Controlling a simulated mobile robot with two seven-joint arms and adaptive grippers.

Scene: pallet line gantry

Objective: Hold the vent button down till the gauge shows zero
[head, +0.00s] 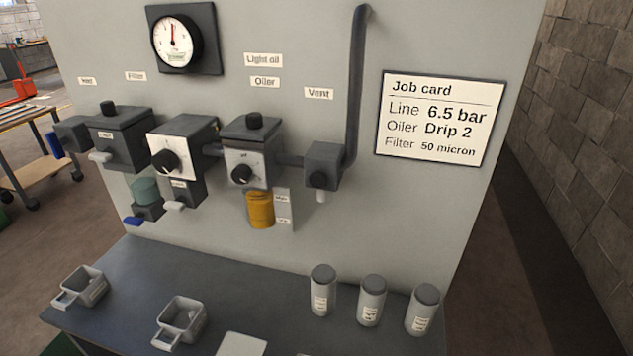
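The vent block (328,163) is a dark grey box on the panel under the "Vent" label (319,93). A round black button (319,179) sits on its front face, and nothing touches it. A pale stub hangs below the block, and a grey pipe rises from it. The round gauge (176,39) is at the upper left of the panel, with a white dial in a black rim. Its needle points roughly straight up; the dial figures are too small to read. Neither of my grippers is in the head view.
Left of the vent are the oiler (249,153) with its amber bowl (261,210), a knobbed regulator unit (178,150) and the filter unit (122,138). A job card (440,118) hangs right. The shelf holds two trays (181,323) and three canisters (372,300).

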